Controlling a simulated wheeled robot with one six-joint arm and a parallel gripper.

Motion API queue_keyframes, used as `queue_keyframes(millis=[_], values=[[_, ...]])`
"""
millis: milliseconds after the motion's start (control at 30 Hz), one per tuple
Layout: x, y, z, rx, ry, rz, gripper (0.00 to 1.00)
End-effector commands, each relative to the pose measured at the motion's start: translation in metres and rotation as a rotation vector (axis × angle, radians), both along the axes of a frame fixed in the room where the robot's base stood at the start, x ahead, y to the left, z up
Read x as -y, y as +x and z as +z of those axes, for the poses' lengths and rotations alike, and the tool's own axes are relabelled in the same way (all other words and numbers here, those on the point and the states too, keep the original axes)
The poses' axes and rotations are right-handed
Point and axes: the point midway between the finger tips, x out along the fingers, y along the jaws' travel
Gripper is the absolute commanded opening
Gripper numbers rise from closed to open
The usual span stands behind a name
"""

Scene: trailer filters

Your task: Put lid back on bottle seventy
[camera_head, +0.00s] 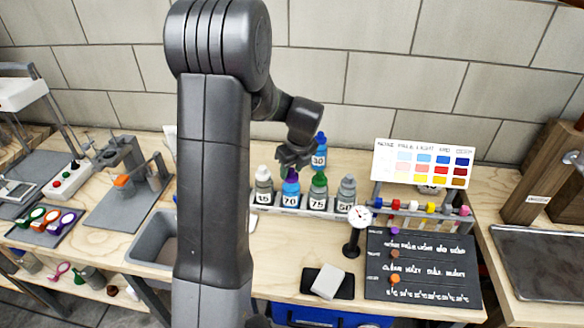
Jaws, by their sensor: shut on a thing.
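Bottle seventy (290,200), blue with a white "70" label, stands upright in the row on the bench, between a grey-capped bottle on its left and the green-capped bottle 75 (318,195) on its right. My gripper (291,166) is directly above bottle seventy, pointing down, shut on the purple lid (292,175). The lid is at the bottle's mouth. I cannot tell whether it is seated or only just above. The fingers partly hide the lid's top.
A blue bottle 30 (319,152) stands behind the row, close to my gripper. Another grey-capped bottle (346,193) is at the row's right end. A dial gauge on a stand (358,218) is in front right. A colour chart (423,164) stands further right.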

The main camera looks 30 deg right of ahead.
Motion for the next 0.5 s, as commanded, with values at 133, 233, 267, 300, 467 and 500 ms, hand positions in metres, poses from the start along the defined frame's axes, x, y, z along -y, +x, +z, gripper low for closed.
queue_keyframes(millis=[133,233,267,300,467,500], values=[[0.0,0.0,-0.0001,0.0,0.0,0.0,0.19],[0.0,0.0,-0.0001,0.0,0.0,0.0,0.19],[0.0,0.0,-0.0001,0.0,0.0,0.0,0.19],[0.0,0.0,-0.0001,0.0,0.0,0.0,0.19],[0.0,0.0,0.0,0.0,0.0,0.0,0.55],[0.0,0.0,0.0,0.0,0.0,0.0,0.63]])
